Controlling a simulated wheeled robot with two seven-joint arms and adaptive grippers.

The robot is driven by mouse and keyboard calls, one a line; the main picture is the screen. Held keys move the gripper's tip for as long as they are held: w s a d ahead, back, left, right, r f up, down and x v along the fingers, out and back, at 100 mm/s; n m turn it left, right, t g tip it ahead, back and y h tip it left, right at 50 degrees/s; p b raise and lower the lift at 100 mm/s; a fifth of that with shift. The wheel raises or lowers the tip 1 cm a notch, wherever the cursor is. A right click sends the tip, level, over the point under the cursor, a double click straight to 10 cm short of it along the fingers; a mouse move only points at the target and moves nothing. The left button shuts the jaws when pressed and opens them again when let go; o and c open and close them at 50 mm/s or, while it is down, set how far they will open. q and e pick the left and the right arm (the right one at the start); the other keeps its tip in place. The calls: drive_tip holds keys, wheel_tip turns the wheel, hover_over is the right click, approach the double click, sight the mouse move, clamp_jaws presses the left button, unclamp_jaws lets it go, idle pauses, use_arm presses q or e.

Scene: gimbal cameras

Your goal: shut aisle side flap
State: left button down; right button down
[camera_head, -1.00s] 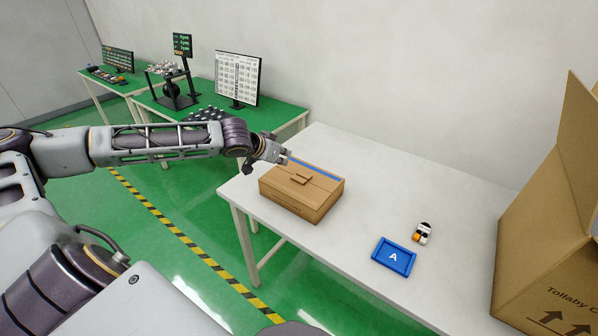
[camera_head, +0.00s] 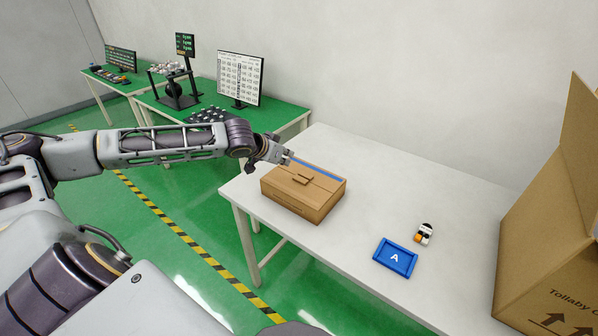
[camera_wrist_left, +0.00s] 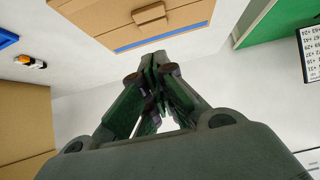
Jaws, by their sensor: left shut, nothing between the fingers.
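A small brown cardboard box (camera_head: 290,204) stands on the white table. Its top looks closed, with a small tab (camera_head: 303,180) near the middle of the top and a blue strip (camera_head: 315,168) along the far edge. The box also shows at the top of the left wrist view (camera_wrist_left: 125,16), tab and blue strip included. My left gripper (camera_head: 287,158) is shut and empty at the far left corner of the box. In the left wrist view its fingertips (camera_wrist_left: 154,60) are together, just short of the blue strip. Whether they touch the box I cannot tell. My right gripper is not in view.
A large open carton (camera_head: 540,220) stands at the right with a flap upright. A blue tray marked A (camera_head: 395,257) and a small white, black and orange object (camera_head: 424,234) lie between. Green tables (camera_head: 275,116) with displays stand behind left. The white table's front middle is clear.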

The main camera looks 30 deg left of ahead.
sight(304, 176)
use_arm(q)
drive_tip(key=shift+p+x, duration=0.35)
drive_tip(key=shift+x, duration=4.05)
drive_tip(key=shift+w+d+f, duration=0.15)
drive_tip(key=shift+w+f, duration=0.05)
drive_tip(key=shift+f, duration=0.1)
drive_tip(key=shift+w+f, duration=0.1)
drive_tip(key=shift+f, duration=1.75)
drive_tip(key=shift+f, duration=0.1)
drive_tip(key=shift+w+f+p, duration=0.1)
drive_tip(key=shift+f+p, duration=0.25)
drive_tip(key=shift+p, duration=0.15)
drive_tip(key=shift+f, duration=0.3)
